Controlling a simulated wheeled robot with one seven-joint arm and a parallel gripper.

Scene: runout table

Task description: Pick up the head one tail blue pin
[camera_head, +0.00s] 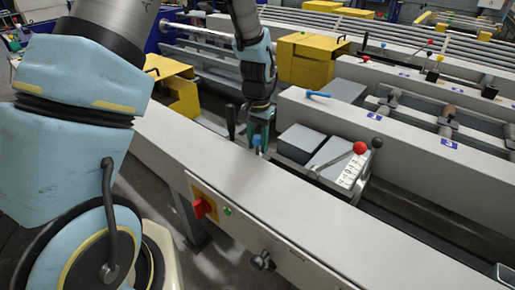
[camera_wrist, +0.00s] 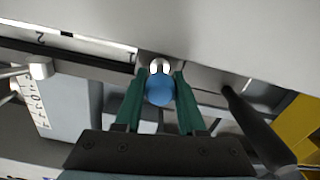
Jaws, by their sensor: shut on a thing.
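My gripper (camera_head: 258,130) points down at the far edge of the near grey machine beam. Its two green fingers also show in the wrist view (camera_wrist: 160,97), shut on the blue pin. The blue pin (camera_head: 257,142) shows its round blue head (camera_wrist: 160,90) between the fingers. A bright metal part lies just beyond the head in the wrist view. How deep the pin's shank sits is hidden.
A black handle (camera_head: 231,122) stands close left of my gripper. A red-knobbed lever (camera_head: 360,148) rises at the right by a numbered plate (camera_head: 348,177). Another blue handle (camera_head: 318,94) lies on the beam behind. Yellow boxes (camera_head: 312,58) stand further back.

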